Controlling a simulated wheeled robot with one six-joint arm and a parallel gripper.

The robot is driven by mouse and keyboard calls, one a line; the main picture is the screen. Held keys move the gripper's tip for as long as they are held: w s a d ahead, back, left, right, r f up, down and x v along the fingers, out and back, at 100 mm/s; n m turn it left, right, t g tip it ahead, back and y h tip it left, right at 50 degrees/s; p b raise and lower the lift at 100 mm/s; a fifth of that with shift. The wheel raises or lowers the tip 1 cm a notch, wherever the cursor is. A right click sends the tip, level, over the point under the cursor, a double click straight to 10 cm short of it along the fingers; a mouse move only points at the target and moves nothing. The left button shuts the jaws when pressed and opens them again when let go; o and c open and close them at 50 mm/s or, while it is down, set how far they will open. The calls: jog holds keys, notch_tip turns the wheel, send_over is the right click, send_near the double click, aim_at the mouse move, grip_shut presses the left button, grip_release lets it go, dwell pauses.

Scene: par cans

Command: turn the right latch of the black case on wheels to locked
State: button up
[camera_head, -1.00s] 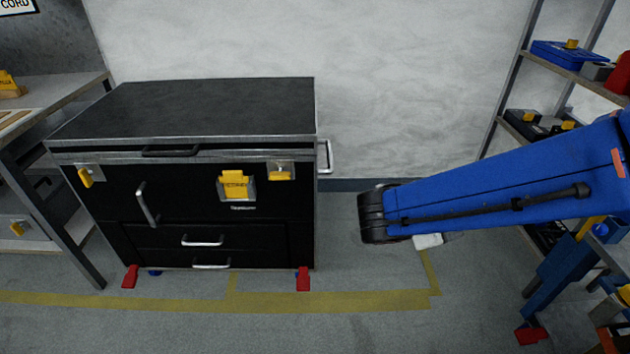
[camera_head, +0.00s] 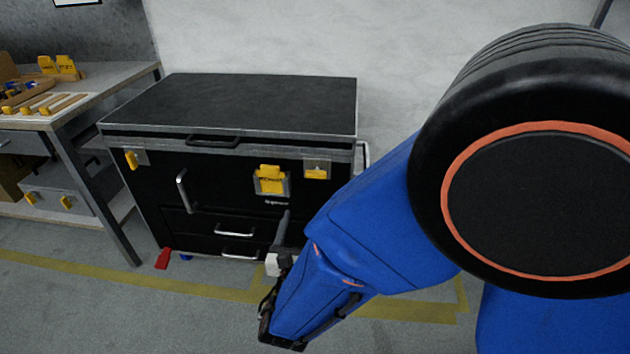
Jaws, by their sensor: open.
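The black case on wheels (camera_head: 150,215) stands against the wall with its lid down. Its right latch (camera_head: 316,173) is a yellow handle on a grey plate near the upper right of the front, and it lies roughly level. The left latch (camera_head: 131,160) is also yellow and stands more upright. My gripper (camera_head: 284,228) shows only in part, as a dark grey finger in front of the drawers, below the right latch and apart from it in the picture. It is open, with nothing seen in it. My blue arm hides the case's lower right corner.
A yellow block in a grey holder (camera_head: 270,181) sits on the case front, left of the right latch. The front also has a vertical handle (camera_head: 182,190) and drawer handles (camera_head: 234,232). A workbench (camera_head: 95,108) with yellow items stands at left.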

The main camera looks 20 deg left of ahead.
aim_at(315, 177)
jog(key=x, duration=1.7)
jog(key=shift+d, duration=0.15)
jog(key=shift+c, duration=0.6)
jog(key=c, duration=0.9)
